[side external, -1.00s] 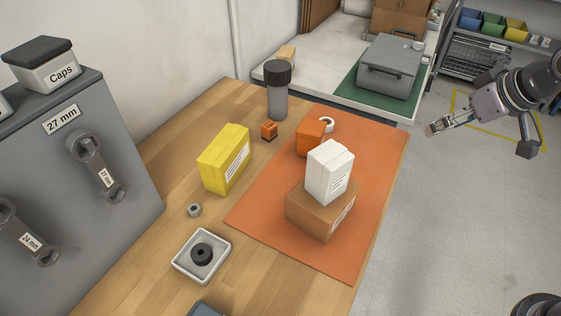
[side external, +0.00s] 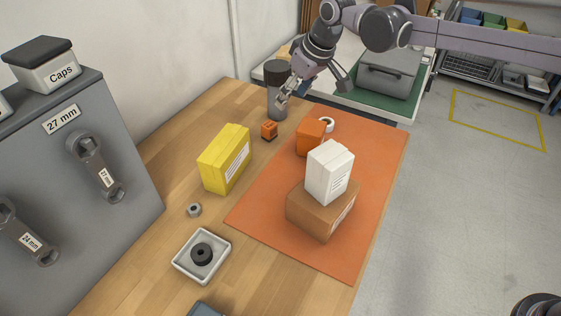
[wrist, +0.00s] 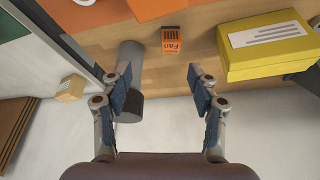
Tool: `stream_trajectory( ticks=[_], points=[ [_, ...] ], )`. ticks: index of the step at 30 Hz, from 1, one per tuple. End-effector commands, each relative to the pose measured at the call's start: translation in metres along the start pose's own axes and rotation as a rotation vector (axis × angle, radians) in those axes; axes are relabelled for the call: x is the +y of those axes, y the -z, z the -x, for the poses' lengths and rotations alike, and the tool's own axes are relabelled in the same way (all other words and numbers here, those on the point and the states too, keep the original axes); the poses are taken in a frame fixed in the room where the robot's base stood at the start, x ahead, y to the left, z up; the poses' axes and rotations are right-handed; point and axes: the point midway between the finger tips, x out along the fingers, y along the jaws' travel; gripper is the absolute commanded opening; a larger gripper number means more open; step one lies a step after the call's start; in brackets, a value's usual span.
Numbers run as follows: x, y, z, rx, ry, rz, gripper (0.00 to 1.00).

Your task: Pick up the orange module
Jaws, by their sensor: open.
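The orange module (side external: 269,131) is a small block on the wooden table, between the yellow box and the grey cylinder. In the wrist view, the orange module (wrist: 171,41) shows a "Fan" label and lies ahead of the fingertips, roughly midway between them. My gripper (side external: 283,97) is open, above and a little behind the module, overlapping the cylinder in the side view. In the wrist view my gripper (wrist: 160,78) has its fingers spread with nothing between them. A larger orange block (side external: 310,138) sits on the orange mat.
The dark-topped grey cylinder (side external: 277,103) stands close to the gripper; in the wrist view the cylinder (wrist: 130,65) is beside the left finger. The yellow box (side external: 224,158) is left of the module. A white box (side external: 330,170) rests on a brown box (side external: 318,212) on the mat (side external: 258,215).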

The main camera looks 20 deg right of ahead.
Motion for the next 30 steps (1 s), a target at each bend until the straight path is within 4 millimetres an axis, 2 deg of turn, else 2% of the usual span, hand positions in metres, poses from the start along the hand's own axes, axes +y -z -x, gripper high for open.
stream_trajectory(
  ticks=[3,7,15,25,30],
  points=[
    [-0.012,0.009,-0.019,-0.011,0.012,0.025,0.6],
    [-0.017,0.013,-0.029,-0.015,0.017,0.036,0.6],
    [-0.018,0.012,-0.066,-0.015,0.018,0.036,0.6],
    [-0.019,0.012,-0.092,-0.015,0.017,0.036,0.6],
    [-0.021,0.011,-0.116,-0.015,0.017,0.036,0.6]
  ],
)
